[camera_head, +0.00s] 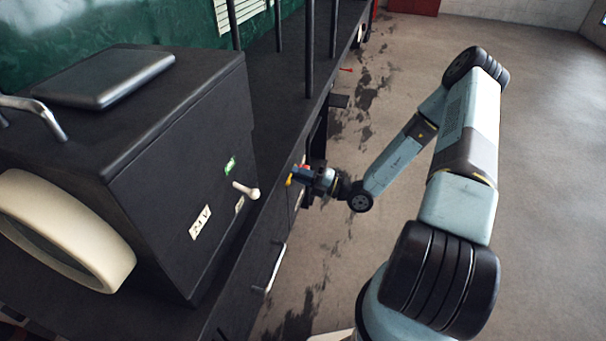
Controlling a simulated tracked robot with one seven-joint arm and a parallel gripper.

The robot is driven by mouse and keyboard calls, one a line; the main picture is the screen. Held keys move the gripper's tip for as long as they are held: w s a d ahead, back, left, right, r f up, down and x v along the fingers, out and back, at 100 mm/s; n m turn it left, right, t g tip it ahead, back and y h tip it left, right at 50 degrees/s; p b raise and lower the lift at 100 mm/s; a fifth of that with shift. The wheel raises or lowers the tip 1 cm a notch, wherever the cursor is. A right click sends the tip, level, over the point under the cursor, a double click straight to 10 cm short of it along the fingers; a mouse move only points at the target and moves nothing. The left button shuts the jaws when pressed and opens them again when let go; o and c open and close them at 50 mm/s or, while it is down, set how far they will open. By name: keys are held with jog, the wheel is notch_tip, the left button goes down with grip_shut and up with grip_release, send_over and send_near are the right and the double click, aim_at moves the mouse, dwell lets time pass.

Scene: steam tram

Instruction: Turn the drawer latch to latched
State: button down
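The drawer front is a dark panel on the side of the black bench, with a pale bar handle (277,268) low on it. A small yellow piece (289,181) shows at the panel's upper edge, right at the tip of my gripper (297,174); it may be the drawer latch, but it is too small to tell its position. My gripper reaches in from the right, its blue and red end close against the panel. Whether it touches or holds the yellow piece, and whether the fingers are open, I cannot tell.
A black box (125,140) stands on the bench at left, with a pale-knobbed lever (246,191), a green label (230,166) and a "24 V" label (201,222). Dark upright posts (310,50) rise behind my gripper. The stained floor (540,150) at right is open.

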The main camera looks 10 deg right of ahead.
jog(key=c, duration=1.1)
grip_release()
jog(key=shift+d, duration=0.1)
jog(key=v, duration=1.3)
jog(key=shift+s+d+f, duration=0.1)
jog(key=shift+d+f, duration=0.1)
jog(key=shift+d, duration=0.1)
jog(key=shift+r, duration=0.1)
